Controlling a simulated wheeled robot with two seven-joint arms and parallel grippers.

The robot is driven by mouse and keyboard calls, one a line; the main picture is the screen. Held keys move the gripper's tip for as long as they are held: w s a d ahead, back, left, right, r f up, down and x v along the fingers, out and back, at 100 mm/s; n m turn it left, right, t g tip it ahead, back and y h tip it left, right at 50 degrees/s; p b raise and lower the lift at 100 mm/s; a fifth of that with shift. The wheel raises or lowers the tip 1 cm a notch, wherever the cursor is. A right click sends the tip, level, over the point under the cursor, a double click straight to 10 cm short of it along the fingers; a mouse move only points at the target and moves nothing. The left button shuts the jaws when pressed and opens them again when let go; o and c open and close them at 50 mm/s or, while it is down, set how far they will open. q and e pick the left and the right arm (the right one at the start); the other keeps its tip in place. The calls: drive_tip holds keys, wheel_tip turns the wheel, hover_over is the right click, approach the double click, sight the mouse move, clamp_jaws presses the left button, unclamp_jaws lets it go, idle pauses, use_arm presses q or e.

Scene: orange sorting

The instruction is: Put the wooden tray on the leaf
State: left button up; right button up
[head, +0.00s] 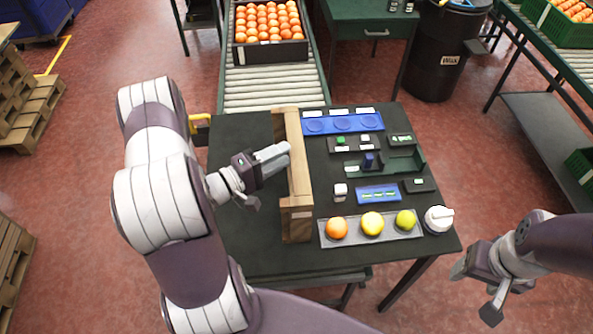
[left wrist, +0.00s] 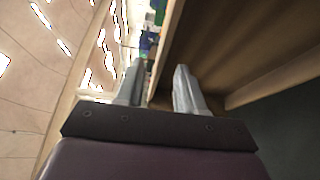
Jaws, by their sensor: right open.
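A wooden tray (head: 299,185) stands tilted on its side across the dark table, left of the row of small items. My left gripper (head: 285,152) comes in from the left at the tray's left side. My right gripper (head: 475,291) is open and empty, off the table's right front corner. The bare table part (head: 245,150) left of the tray, by a yellow bracket (head: 201,124), may be the leaf; I see no clear seam.
Blue plates, dark trays and a white round device (head: 438,219) crowd the right side. A roller conveyor (head: 270,90) with a crate of oranges lies behind.

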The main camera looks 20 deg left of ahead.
use_arm(q)
drive_tip(key=shift+x, duration=0.85)
clamp_jaws()
drive_tip(key=shift+s, duration=0.1)
idle(0.6)
